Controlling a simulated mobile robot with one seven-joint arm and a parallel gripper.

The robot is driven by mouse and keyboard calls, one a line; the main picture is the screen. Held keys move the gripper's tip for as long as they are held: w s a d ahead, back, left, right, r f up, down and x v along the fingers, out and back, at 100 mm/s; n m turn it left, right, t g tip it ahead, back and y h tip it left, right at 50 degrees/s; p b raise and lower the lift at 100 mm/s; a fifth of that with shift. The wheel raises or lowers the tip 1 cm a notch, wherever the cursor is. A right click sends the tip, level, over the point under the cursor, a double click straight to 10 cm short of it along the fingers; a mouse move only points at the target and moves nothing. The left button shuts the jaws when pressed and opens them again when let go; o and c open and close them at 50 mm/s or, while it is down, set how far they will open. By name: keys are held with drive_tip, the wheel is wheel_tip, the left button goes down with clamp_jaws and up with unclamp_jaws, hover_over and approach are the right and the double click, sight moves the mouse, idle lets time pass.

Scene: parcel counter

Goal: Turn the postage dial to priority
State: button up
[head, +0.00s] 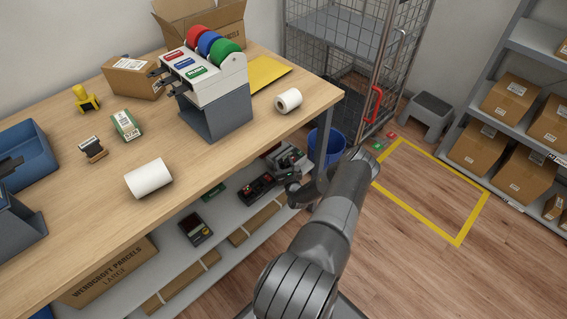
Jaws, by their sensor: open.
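I cannot make out a postage dial for certain, nor any setting marked on one. On the shelf under the counter, a dark device with small red and green parts (257,188) lies near my gripper. A grey and dark machine with a red part (283,157) stands behind it. My arm reaches in from the bottom right. My gripper (287,190) is open at the right end of this shelf, close to the dark device. It holds nothing that I can see. Whether it touches anything I cannot tell.
The wooden counter (85,195) overhangs the shelf (165,255). On the counter are a dispenser with red, blue and green rolls (213,105), white rolls (149,178) and a carton (133,78). A blue bin (325,147) and wire cage (340,50) stand beyond my arm.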

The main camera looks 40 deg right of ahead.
drive_tip(key=shift+c, duration=0.5)
drive_tip(key=c, duration=0.9)
drive_tip(key=shift+o, duration=0.2)
drive_tip(key=shift+m+g+h, duration=0.8)
drive_tip(key=shift+m+h, duration=0.3)
drive_tip(key=shift+h, duration=0.2)
drive_tip(key=shift+m+g+h, duration=1.2)
drive_tip(key=shift+g+h, duration=0.2)
drive_tip(key=shift+h, duration=0.1)
drive_tip(key=o, duration=1)
drive_tip(key=shift+c, duration=0.2)
